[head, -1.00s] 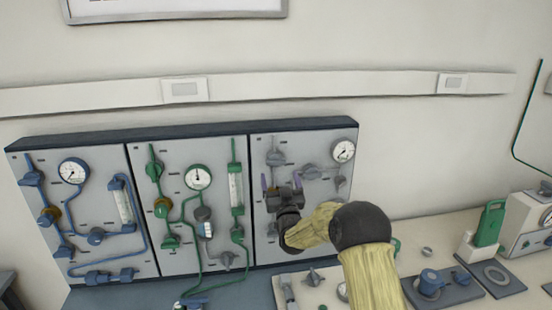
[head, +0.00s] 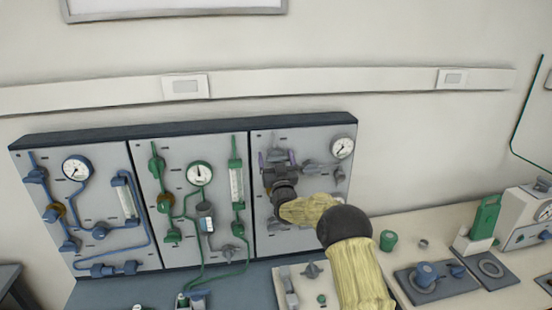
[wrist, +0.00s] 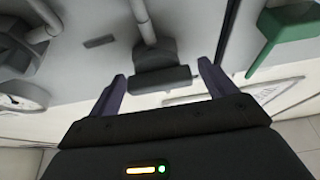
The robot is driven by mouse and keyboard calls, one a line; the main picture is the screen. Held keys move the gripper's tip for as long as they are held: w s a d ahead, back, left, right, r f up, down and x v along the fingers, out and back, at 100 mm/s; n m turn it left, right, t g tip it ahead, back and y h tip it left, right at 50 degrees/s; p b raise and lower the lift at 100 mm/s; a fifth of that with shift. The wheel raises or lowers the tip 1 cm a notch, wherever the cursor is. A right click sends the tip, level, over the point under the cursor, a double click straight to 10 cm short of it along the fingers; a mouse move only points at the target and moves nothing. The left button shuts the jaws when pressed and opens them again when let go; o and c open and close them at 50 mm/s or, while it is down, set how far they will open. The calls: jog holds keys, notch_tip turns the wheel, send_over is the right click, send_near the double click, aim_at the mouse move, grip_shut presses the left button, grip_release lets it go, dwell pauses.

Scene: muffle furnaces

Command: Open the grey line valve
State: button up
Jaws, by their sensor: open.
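The grey line valve (head: 277,155) is on the upper left of the right-hand panel, on a grey pipe. In the wrist view its dark grey bar handle (wrist: 165,79) lies across the gap between my fingertips, on the end of a light grey pipe. My gripper (head: 277,158) is in front of this valve and hides part of it. In the wrist view my gripper (wrist: 162,74) is open, with one purple finger on each side of the handle. A gap shows at each side, and I cannot tell how deep the handle sits between the fingers.
The right-hand panel also has a round gauge (head: 342,148) and more grey valves (head: 310,170). A panel with green lines (head: 200,174) stands beside it, and one with blue lines (head: 76,168) is further left. The bench (head: 400,270) holds fittings and a green bottle-like item (head: 486,216).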

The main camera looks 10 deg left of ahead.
jog(key=c, duration=1)
